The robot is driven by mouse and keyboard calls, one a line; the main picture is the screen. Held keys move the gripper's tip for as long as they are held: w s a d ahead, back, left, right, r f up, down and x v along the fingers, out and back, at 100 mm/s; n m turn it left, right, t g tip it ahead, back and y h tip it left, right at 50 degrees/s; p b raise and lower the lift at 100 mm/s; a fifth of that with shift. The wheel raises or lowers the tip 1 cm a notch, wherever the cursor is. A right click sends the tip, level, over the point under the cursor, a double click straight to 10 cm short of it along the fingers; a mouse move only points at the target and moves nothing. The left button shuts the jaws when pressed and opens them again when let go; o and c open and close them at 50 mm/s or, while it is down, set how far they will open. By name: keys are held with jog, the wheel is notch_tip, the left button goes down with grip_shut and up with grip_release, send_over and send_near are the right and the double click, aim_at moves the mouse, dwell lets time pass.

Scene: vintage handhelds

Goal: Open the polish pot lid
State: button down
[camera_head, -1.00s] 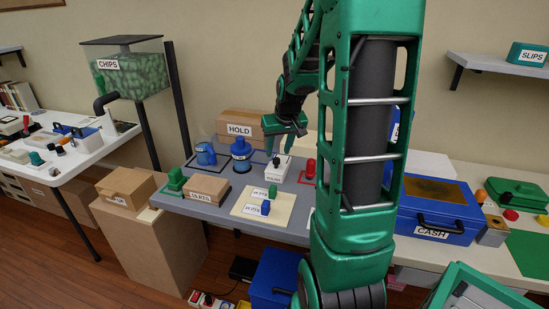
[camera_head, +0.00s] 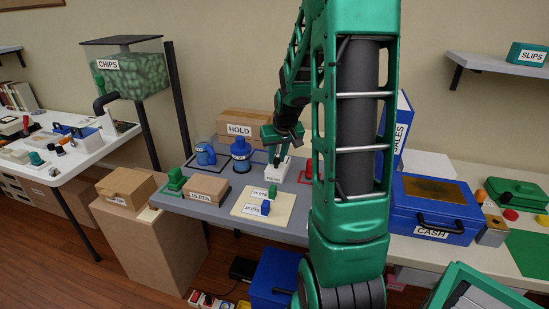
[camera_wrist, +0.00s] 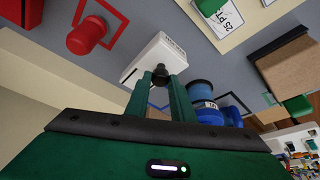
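The polish pot is a small white box (camera_head: 279,171) with a label on its front, standing on the grey table. Its dark round knob (camera_wrist: 160,76) shows in the wrist view on top of the white box (camera_wrist: 155,52). My gripper (camera_head: 276,157) is directly above the pot, pointing down. In the wrist view my gripper (camera_wrist: 161,78) has its two green fingers apart, with the knob between or just beyond the tips. Contact with the knob cannot be made out. The lid looks closed.
A blue pot (camera_head: 241,154) stands left of the white box, and a red object (camera_head: 309,170) stands right. A HOLD box (camera_head: 243,127) is behind. A cream mat (camera_head: 243,208) with green and blue pieces lies in front. A blue CASH box (camera_head: 438,208) is farther right.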

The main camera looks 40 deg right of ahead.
aim_at(284, 166)
jog(key=w+d, duration=0.2)
jog(key=d, duration=0.1)
jog(key=w+d, duration=0.1)
jog(key=d, duration=0.1)
jog(key=c, duration=1.5)
grip_release()
jog(key=shift+c, duration=0.2)
jog(key=v, duration=1)
jog(key=shift+r, duration=0.35)
jog(key=shift+s, duration=0.1)
